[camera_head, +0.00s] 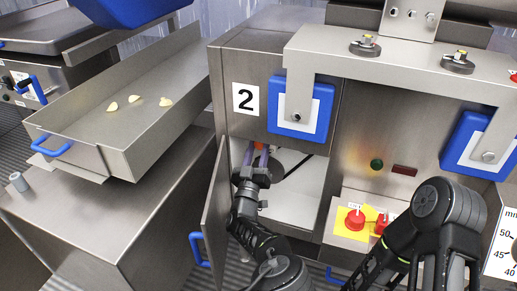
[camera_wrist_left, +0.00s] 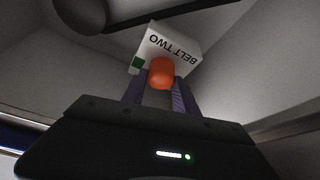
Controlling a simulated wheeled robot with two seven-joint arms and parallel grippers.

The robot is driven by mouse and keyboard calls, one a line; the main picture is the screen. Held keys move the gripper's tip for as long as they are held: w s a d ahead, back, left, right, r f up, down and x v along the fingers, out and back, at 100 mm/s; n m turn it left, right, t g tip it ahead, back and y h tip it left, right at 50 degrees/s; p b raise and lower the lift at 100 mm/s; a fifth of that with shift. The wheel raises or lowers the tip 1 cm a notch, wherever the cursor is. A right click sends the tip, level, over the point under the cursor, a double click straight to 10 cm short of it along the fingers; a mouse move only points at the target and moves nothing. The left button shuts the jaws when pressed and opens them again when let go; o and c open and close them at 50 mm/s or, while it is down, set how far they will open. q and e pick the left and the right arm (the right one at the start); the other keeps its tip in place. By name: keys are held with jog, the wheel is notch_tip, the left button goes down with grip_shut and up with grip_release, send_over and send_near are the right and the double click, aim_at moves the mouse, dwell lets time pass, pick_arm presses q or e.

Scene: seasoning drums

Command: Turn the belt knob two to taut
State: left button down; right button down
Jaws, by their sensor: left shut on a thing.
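The belt knob two is an orange-red knob, seen in the left wrist view (camera_wrist_left: 162,73) between the two fingers of my left gripper (camera_wrist_left: 160,92). Behind it is a white box marked "BELT TWO" (camera_wrist_left: 178,46) with a green patch at one corner. In the head view, my left gripper (camera_head: 259,158) reaches into the open cabinet under the number 2 sign (camera_head: 246,99), shut on the knob, with only a bit of orange showing there. My right arm shows at the lower right, but its fingertips are not visible.
The cabinet door (camera_head: 216,212) stands open left of my left arm. A dark wheel and belt lie inside the cabinet. A metal tray (camera_head: 66,134) with a few pale pieces is at left. A red button on a yellow plate (camera_head: 355,219) is near my right arm.

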pick_arm(q)
jog(key=c, duration=0.9)
grip_release()
jog(key=shift+c, duration=0.2)
jog(key=shift+n, duration=0.3)
